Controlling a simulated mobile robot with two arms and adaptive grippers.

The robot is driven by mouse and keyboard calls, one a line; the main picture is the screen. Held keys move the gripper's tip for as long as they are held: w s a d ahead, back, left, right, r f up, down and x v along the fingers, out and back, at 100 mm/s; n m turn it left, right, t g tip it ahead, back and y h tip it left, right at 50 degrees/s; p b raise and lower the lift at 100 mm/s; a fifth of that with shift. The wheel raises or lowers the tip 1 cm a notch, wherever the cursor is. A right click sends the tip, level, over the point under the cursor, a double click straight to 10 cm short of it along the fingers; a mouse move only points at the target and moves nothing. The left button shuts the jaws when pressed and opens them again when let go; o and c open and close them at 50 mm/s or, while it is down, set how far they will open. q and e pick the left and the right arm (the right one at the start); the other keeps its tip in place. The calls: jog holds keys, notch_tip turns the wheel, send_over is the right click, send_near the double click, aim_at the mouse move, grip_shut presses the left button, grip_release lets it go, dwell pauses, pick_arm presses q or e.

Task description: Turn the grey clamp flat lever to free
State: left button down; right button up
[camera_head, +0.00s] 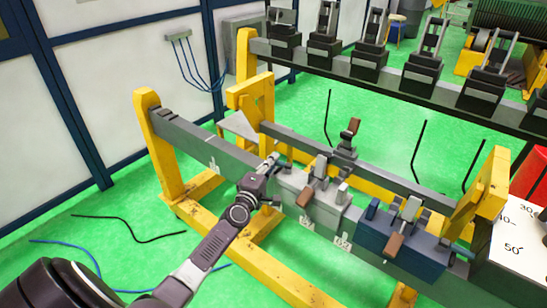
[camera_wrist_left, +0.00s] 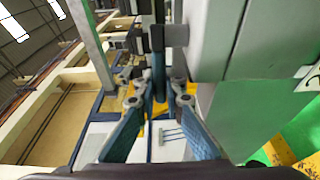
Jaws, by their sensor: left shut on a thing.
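The grey clamp (camera_head: 318,208) sits on the grey beam of the yellow frame, with a brown-tipped lever (camera_head: 306,196) on its front. My left gripper (camera_head: 277,183) is at the clamp's left end. In the left wrist view its two fingers (camera_wrist_left: 158,97) close on a thin dark bar (camera_wrist_left: 158,60), which appears to be the flat lever. The clamp's large grey side (camera_wrist_left: 208,40) fills the upper right there. The lever's exact angle is hard to tell, as the gripper partly hides it. My right gripper is not in view.
A blue clamp (camera_head: 400,238) with a brown-tipped lever stands to the right on the same beam. Yellow posts (camera_head: 158,145) rise at the frame's ends. A rack of several dark clamps (camera_head: 368,62) stands behind. Green floor (camera_head: 120,205) is open at left, with loose cables.

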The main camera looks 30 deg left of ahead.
pick_arm(q)
jog(key=c, duration=2.3)
grip_release()
jog(key=shift+s, duration=0.1)
jog(key=s+d, duration=0.2)
jog(key=s, duration=0.9)
jog(key=shift+s, duration=0.35)
